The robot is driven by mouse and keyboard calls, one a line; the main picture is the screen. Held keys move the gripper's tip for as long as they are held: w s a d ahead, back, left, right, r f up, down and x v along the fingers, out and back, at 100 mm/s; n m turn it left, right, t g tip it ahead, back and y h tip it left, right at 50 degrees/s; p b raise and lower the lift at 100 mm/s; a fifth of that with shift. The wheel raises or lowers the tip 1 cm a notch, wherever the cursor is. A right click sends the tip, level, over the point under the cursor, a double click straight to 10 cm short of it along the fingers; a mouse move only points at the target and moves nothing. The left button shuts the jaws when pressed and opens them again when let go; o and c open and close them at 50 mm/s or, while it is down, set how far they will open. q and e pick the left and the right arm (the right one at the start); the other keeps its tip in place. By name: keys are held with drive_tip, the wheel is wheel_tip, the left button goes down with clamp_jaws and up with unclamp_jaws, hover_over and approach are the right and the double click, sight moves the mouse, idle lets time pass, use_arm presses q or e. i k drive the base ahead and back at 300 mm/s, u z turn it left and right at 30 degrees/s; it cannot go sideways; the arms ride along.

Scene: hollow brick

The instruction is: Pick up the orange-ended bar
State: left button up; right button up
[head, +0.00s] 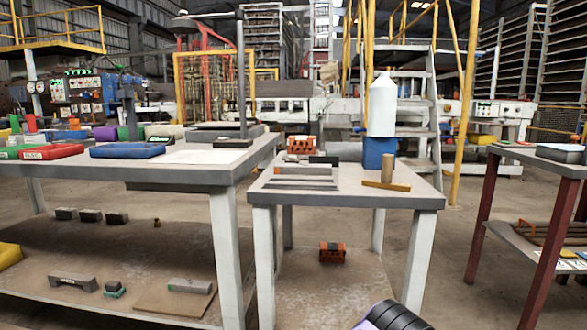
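I cannot tell for sure which thing is the orange-ended bar. A short orange and dark block (332,252) lies on the floor-level shelf under the middle table; orange shows at its ends and its middle is dark. Another orange block with dark gaps (301,145) sits at the back left of the middle table top. Neither of my grippers is in view. A dark rounded part with a purple edge, seemingly of my own arm, shows at the bottom edge, right of centre.
The middle table (345,199) also holds grey bars (303,170), a wooden T-shaped piece (387,184) and a white bottle (381,108) above a blue block (378,152). A larger cluttered table (180,176) stands left. Floor is open between the middle and right tables.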

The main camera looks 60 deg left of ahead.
sight(295, 169)
drive_tip(key=u, duration=0.7)
drive_tip(key=i, duration=0.7)
drive_tip(key=u, duration=0.9)
